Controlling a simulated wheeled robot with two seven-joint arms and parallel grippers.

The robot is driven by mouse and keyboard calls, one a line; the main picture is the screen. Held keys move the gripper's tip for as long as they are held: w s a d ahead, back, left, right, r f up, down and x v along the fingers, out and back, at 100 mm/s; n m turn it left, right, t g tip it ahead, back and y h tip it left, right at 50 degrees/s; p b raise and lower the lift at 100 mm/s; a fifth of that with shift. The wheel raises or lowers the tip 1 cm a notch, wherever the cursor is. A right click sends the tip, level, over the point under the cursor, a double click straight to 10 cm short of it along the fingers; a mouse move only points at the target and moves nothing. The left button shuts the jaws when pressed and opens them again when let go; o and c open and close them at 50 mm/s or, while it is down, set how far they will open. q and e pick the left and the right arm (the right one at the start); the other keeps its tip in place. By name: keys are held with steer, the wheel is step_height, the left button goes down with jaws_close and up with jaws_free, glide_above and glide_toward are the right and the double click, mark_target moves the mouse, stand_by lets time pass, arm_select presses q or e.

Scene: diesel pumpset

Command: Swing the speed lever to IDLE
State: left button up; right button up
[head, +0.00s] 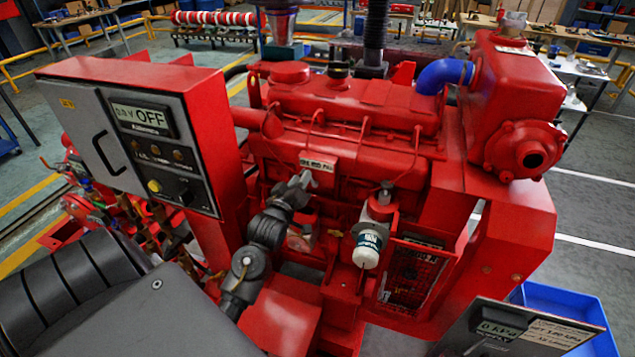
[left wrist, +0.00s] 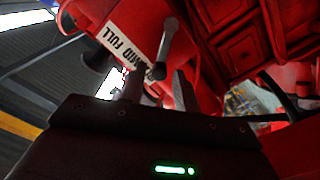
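The speed lever (left wrist: 165,48) is a light grey bar with a rounded end, close ahead of my gripper in the left wrist view. Beside it is a white label plate (left wrist: 126,44) reading MID FULL; the rest of its text is hidden. The plate also shows on the red engine in the head view (head: 318,162). My left gripper (head: 298,185) is just below this plate, at the engine's side. My right gripper is not in view.
A grey control panel (head: 145,140) reading OFF stands left of my left arm. A white filter (head: 368,248) hangs right of my gripper. A gauge display (head: 498,325) reading 0 kPa and a blue bin (head: 570,312) are at lower right.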

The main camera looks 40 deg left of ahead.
arm_select(q)
steer(key=shift+s, duration=0.1)
steer(key=p+v, duration=0.2)
steer(key=v, duration=0.4)
stand_by(0.5)
stand_by(0.5)
